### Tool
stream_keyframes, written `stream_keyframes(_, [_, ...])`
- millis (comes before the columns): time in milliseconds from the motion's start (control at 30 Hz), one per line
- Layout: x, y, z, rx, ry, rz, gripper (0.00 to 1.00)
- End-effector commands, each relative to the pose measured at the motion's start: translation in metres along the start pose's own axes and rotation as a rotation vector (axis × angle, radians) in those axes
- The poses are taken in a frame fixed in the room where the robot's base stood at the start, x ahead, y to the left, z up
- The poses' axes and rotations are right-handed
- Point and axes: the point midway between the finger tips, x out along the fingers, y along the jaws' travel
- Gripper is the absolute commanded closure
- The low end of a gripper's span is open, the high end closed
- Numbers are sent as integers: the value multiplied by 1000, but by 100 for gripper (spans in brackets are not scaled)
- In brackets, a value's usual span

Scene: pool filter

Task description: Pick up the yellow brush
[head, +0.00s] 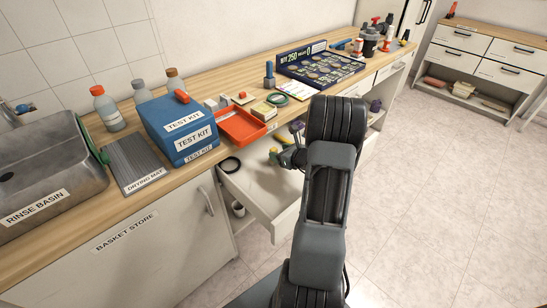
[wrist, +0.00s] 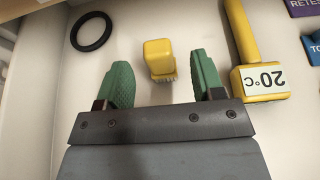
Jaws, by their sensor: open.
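The yellow brush (wrist: 158,55) lies in the open drawer, a small block with pale bristles along its lower edge in the wrist view. My gripper (wrist: 161,75) is open, with one green finger on each side of the brush and a visible gap on both sides. Nothing is held. In the head view my gripper (head: 277,155) reaches into the drawer (head: 262,190), and I cannot make out the brush there.
A yellow thermometer marked 20°C (wrist: 262,82) lies right of the right finger. A black ring (wrist: 91,31) lies at upper left. Purple (wrist: 303,7) and blue items sit at the right edge. The counter above holds a red tray (head: 241,126) and a blue test kit box (head: 178,128).

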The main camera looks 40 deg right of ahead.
Motion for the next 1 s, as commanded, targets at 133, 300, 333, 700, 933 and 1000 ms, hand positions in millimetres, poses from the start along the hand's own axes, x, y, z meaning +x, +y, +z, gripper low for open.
stream_keyframes(133, [20, 2, 0, -1, 1, 4, 38])
stream_keyframes(300, [41, 2, 0, -2, 0, 2, 38])
stream_keyframes(333, [43, 2, 0, -1, 1, 2, 38])
stream_keyframes(700, [49, 2, 0, -2, 0, 1, 40])
stream_keyframes(933, [49, 2, 0, -1, 0, 1, 62])
stream_keyframes(1000, [49, 2, 0, -1, 0, 1, 69])
